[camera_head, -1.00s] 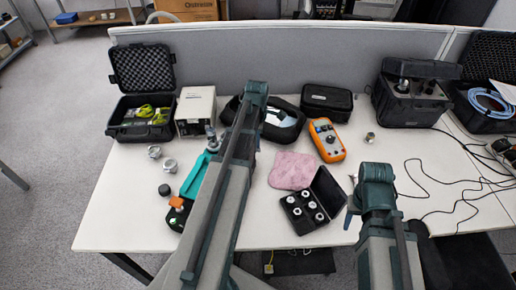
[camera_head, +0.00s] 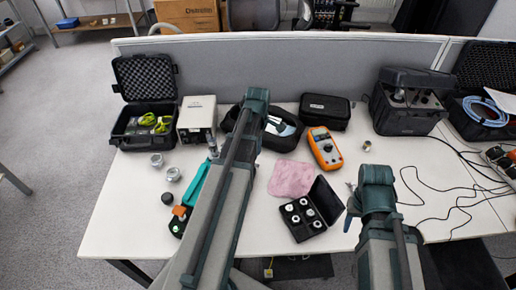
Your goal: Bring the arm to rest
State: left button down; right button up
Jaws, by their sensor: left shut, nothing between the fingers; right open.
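My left arm (camera_head: 222,190) reaches up from the bottom edge, over the table's left half, to a teal joint (camera_head: 256,97). My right arm (camera_head: 386,245) is shorter in view and ends at a teal joint (camera_head: 376,174) over the table's front edge. Nothing is seen held. The white table (camera_head: 130,220) lies beneath both arms.
Between the arms lie a pink cloth (camera_head: 292,178), an open black case with round pieces (camera_head: 294,228) and an orange meter (camera_head: 325,148). A teal tool (camera_head: 193,187) lies beside my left arm. Loose cables (camera_head: 440,188) cross the right side. A grey partition (camera_head: 300,70) stands behind.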

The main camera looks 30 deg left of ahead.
pick_arm(q)
notch_tip(320, 180, up, 3)
jog(key=shift+r+p, duration=0.1)
jog(key=shift+p, duration=1.05)
jog(key=s+d+m, duration=0.4)
jog(key=d+m, duration=0.3)
jog(key=d, duration=0.2)
jog(key=s+d+m, duration=0.4)
jog(key=d+m, duration=0.4)
jog(key=d, duration=0.1)
jog(key=s+d+m+y, duration=0.1)
jog(key=s+d+m, duration=0.4)
jog(key=d+m, duration=0.3)
jog(key=shift+d, duration=0.6)
